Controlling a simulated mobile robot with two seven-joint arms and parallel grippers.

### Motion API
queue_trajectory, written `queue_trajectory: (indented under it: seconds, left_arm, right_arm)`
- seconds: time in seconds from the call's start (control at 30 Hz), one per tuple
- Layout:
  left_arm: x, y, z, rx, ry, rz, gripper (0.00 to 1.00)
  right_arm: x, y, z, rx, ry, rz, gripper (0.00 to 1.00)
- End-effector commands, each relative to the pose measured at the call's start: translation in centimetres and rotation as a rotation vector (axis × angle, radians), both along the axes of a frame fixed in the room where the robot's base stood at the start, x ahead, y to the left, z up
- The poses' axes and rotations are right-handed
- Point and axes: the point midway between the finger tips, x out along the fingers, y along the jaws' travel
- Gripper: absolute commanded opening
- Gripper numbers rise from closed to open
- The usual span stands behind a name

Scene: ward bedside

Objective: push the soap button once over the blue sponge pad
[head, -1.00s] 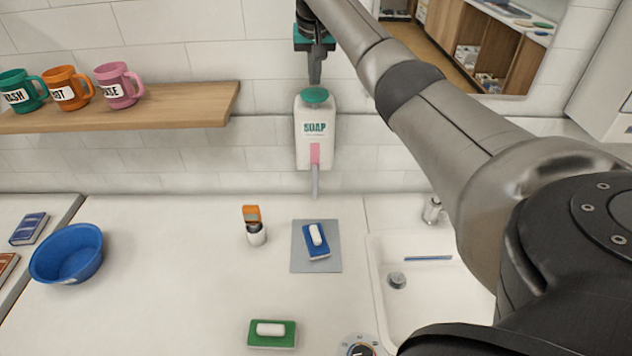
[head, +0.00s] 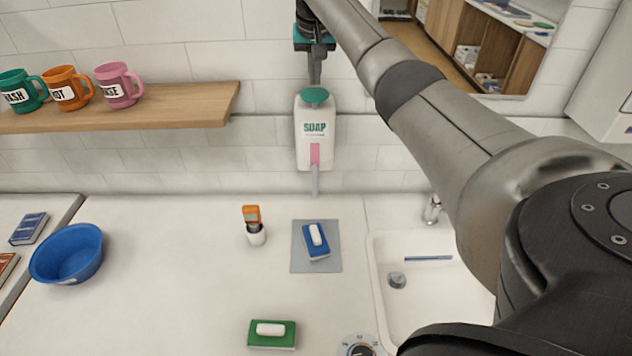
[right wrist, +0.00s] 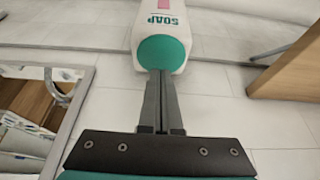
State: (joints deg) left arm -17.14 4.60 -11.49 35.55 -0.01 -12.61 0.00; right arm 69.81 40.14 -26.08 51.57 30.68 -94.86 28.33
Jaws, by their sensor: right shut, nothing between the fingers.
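The white soap dispenser (head: 306,150), lettered SOAP, is on the tiled wall, with a round green button (head: 317,97) on top. A pink strip and a grey spout (head: 315,182) show on its front. My right gripper (head: 315,84) is shut and empty, pointing down at the button; the fingertips (right wrist: 155,72) meet its edge in the right wrist view, but I cannot tell whether they press it. Below the spout, the blue sponge pad (head: 325,253) lies on a grey mat (head: 301,262), with a white block on it. My left gripper is not in view.
A green pad (head: 287,342) with a white block lies nearer. A sink (head: 420,310) is at right. A wooden shelf (head: 150,110) holds mugs.

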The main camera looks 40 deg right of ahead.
Motion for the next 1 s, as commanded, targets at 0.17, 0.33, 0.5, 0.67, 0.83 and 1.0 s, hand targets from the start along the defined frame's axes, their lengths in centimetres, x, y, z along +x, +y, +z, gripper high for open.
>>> queue_trajectory:
  seconds: [0.17, 0.33, 0.5, 0.67, 0.83, 1.0]
  left_arm:
    - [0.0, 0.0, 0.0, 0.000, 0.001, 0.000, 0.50]
    - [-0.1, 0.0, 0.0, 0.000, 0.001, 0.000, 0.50]
    - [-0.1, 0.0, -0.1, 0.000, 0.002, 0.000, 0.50]
    - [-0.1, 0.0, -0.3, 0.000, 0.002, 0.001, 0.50]
    - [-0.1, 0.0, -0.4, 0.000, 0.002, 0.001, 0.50]
    - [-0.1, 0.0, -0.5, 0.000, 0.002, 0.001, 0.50]
  right_arm:
    - [0.0, 0.0, 0.0, 0.000, 0.000, 0.000, 0.00]
    - [0.0, 0.0, 0.0, 0.000, 0.000, 0.000, 0.00]
    - [0.0, 0.0, -0.5, 0.001, 0.001, 0.000, 0.00]
    - [0.0, 0.0, -1.1, 0.001, 0.001, 0.000, 0.00]
    - [0.0, 0.0, -1.7, 0.000, 0.001, 0.000, 0.00]
    - [0.0, 0.0, -2.4, 0.001, 0.001, 0.000, 0.00]
